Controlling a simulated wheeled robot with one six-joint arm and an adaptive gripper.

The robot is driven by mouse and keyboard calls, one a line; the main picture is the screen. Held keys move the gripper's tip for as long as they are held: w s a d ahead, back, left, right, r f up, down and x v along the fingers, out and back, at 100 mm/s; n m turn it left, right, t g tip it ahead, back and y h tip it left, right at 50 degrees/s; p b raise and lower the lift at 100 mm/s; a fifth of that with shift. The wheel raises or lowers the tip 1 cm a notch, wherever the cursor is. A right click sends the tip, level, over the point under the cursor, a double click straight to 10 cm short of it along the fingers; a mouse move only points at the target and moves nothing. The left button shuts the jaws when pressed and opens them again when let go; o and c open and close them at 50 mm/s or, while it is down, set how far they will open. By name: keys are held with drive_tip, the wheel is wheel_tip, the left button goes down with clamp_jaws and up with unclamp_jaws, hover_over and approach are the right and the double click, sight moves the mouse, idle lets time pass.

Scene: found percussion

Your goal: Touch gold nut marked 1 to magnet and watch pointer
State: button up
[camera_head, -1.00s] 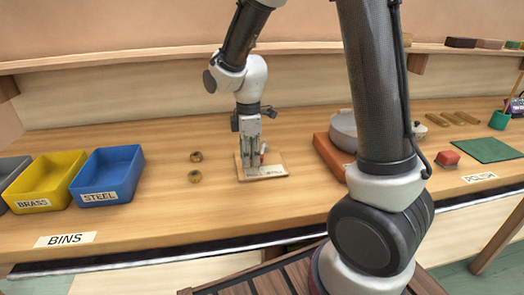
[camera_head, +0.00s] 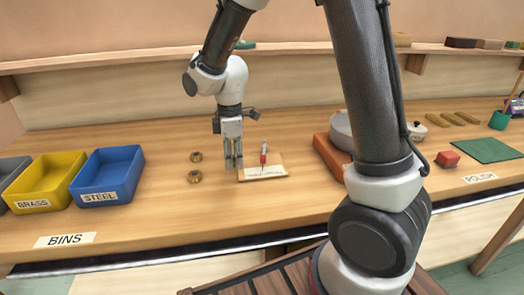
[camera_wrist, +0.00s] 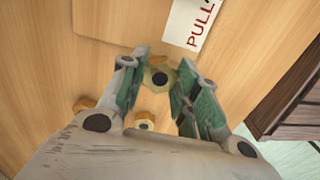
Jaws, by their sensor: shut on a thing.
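My gripper (camera_head: 234,166) points down just left of the small wooden board and low over the bench. In the wrist view a gold nut (camera_wrist: 158,78) sits between its fingertips, and the jaws are shut on it. I cannot read a mark on it. The board (camera_head: 280,173) carries a white label and a small upright red and grey part (camera_head: 264,154), too small to tell as magnet or pointer. The label, reading "PULL", shows in the wrist view (camera_wrist: 196,24). Two other gold nuts, the far one (camera_head: 196,156) and the near one (camera_head: 194,176), lie left of my gripper.
A blue STEEL bin (camera_head: 107,172) and a yellow BRASS bin (camera_head: 44,181) stand at the left. An orange block (camera_head: 330,154) with a grey round pan (camera_head: 341,128) stands right of the board. The bench front between the bins and the board is clear.

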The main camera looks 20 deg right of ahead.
drive_tip(key=shift+a+r, duration=0.1)
drive_tip(key=shift+r, duration=3.9)
